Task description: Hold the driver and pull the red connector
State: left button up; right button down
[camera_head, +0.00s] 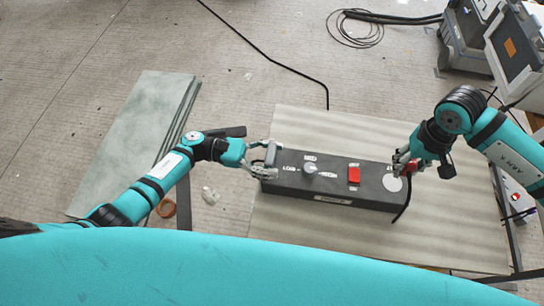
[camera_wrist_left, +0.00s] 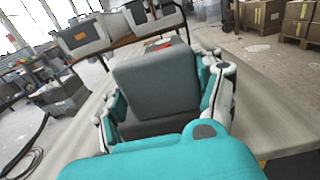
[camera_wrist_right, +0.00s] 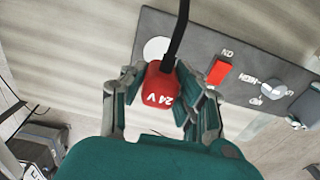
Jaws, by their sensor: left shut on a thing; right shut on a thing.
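The driver (camera_head: 338,183) is a long dark grey box lying on a pale table. My left gripper (camera_head: 267,160) is shut on the grey block at its left end; this block (camera_wrist_left: 155,85) fills the space between the fingers in the left wrist view. The red connector (camera_wrist_right: 160,85), marked 24 V, has a black cable. My right gripper (camera_wrist_right: 154,92) is shut on it; in the head view the gripper (camera_head: 405,163) is at the driver's right end, by a white disc (camera_head: 392,183). I cannot tell whether the connector is still seated.
A red switch (camera_head: 354,175) and a grey knob (camera_head: 310,168) are on the driver's top. The black cable (camera_head: 403,205) hangs over its right front. The pale table (camera_head: 300,230) is clear in front. A pale panel (camera_head: 130,140) lies left. Grey cases stand at the back right.

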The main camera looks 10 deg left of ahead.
aim_at(412, 162)
jog(key=shift+r, duration=2.25)
pick_arm(q)
jog(key=o, duration=1.8)
jog(key=shift+o, duration=0.2)
